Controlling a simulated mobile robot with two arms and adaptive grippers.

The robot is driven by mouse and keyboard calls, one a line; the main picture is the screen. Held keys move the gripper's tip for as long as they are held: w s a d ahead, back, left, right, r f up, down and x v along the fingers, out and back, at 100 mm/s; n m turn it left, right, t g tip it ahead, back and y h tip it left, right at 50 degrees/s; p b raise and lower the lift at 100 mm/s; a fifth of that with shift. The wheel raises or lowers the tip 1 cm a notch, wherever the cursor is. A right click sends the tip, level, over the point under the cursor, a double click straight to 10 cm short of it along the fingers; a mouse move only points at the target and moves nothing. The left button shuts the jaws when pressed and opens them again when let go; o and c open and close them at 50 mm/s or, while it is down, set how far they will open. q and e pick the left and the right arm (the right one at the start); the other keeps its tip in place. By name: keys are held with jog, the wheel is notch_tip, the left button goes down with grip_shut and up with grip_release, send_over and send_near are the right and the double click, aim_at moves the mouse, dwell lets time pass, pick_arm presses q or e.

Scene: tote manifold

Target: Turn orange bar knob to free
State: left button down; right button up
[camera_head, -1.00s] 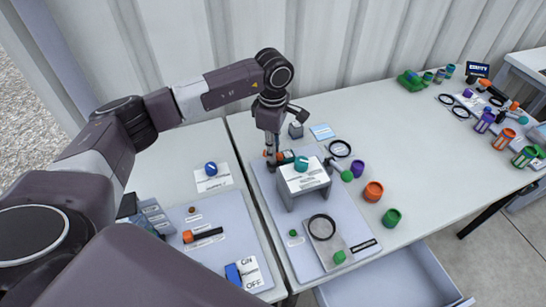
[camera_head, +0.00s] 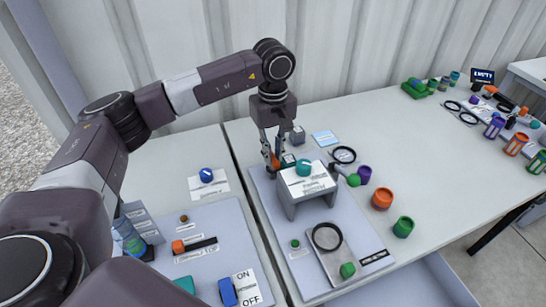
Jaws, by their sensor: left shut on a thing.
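My left gripper (camera_head: 274,162) reaches down at the back left of the board, just behind and left of the grey stand (camera_head: 307,186). It is shut on a small orange part (camera_head: 275,160), which looks like the orange bar knob. The fingers hide most of the knob, so its angle and any marks by it cannot be read. A teal knob (camera_head: 303,167) sits on the stand close to the right of the fingers. My right gripper is not in view.
An orange slider (camera_head: 178,246) and a blue rocker switch (camera_head: 228,291) are on the left board. A blue ball knob (camera_head: 206,175) stands behind them. Orange (camera_head: 382,199) and green (camera_head: 403,227) cups stand on the right. The table's middle right is clear.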

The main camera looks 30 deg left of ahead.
aim_at(273, 157)
pick_arm(q)
jog(key=shift+m, duration=0.5)
jog(key=c, duration=1.9)
grip_release()
jog(key=shift+c, duration=0.2)
notch_tip(273, 157, up, 12)
jog(key=shift+d+f, duration=0.1)
